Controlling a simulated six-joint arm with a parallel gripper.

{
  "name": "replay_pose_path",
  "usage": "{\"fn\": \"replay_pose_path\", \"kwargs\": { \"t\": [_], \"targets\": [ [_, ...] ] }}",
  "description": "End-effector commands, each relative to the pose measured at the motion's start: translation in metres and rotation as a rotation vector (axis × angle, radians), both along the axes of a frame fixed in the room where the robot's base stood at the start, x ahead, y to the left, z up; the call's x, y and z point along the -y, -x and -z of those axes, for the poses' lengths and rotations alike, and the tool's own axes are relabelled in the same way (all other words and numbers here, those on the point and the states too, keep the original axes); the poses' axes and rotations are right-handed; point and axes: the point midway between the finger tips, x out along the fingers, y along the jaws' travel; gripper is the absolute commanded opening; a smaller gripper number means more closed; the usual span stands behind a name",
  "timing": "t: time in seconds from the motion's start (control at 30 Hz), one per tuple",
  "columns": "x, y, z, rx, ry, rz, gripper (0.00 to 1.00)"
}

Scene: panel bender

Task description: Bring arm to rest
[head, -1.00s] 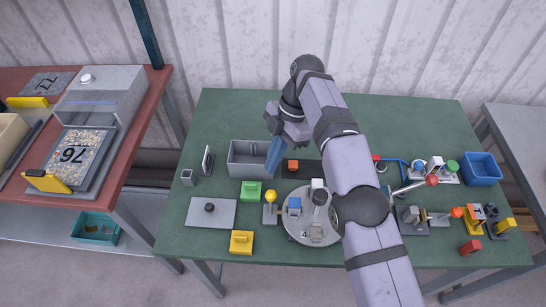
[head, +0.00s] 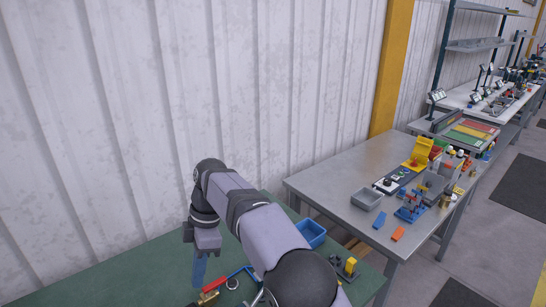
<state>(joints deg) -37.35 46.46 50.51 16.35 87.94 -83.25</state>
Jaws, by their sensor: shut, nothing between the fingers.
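My arm reaches up from the bottom of the head view and bends down at the left. My gripper (head: 198,280) points downward with its blue fingers closed together and nothing held. It hangs in front of the green table (head: 140,275), left of the blue pipe (head: 243,272) and the red-handled brass part (head: 208,296). How high the fingertips are above the table is hard to tell. My arm hides much of the table.
A blue bin (head: 311,233) stands at the green table's right end, with a yellow-and-grey fixture (head: 347,268) in front. A grey table (head: 330,190) to the right holds a grey bin (head: 367,199) and several parts. The corrugated wall (head: 100,120) is behind.

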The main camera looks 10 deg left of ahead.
Motion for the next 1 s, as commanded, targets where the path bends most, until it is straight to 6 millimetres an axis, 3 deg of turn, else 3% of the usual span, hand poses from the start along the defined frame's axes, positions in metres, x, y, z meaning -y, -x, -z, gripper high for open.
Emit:
{"fn": "replay_pose_path", "kwargs": {
  "t": [0.03, 0.17, 0.37, 0.57, 0.7, 1.0],
  "targets": [
    [0.030, -0.015, -0.015, 0.006, 0.012, 0.119, 0.00],
    [0.097, -0.035, -0.031, 0.010, 0.048, 0.409, 0.00],
    [0.184, -0.032, -0.025, 0.004, 0.118, 0.816, 0.00],
    [0.253, -0.001, 0.007, -0.009, 0.200, 1.188, 0.00],
    [0.295, 0.033, 0.035, -0.016, 0.255, 1.439, 0.00],
    [0.357, 0.115, 0.088, -0.028, 0.333, 1.887, 0.00]
  ]
}}
